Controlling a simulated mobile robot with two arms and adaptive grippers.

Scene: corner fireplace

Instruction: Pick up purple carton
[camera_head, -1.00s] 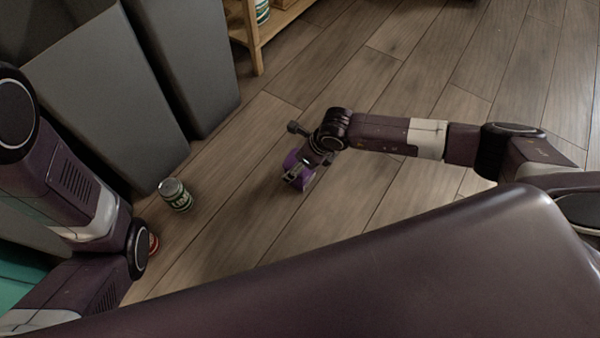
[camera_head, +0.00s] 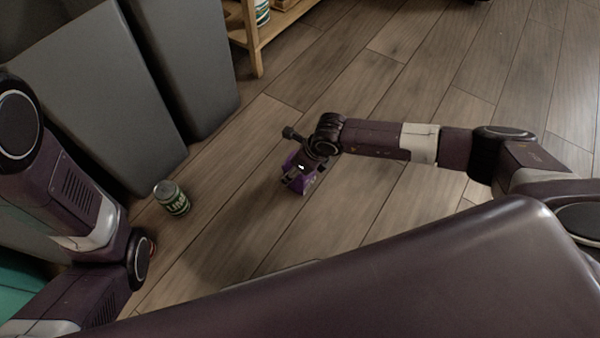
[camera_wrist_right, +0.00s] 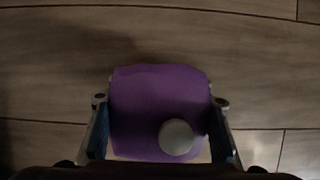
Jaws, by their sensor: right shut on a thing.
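The purple carton (camera_head: 302,177) is in my right gripper (camera_head: 298,178), near the middle of the head view. In the right wrist view the carton (camera_wrist_right: 160,105) shows a purple face with a round grey cap, and the fingers of the right gripper (camera_wrist_right: 160,138) press on its left and right sides. Wooden floor lies behind it; I cannot tell how far the carton is above the floor. My left arm comes in at the left, and its gripper is out of the picture.
A green and white can (camera_head: 172,198) stands on the wooden floor left of the carton. Tall grey blocks (camera_head: 105,85) stand at the upper left. A wooden shelf (camera_head: 256,35) with cans is at the top.

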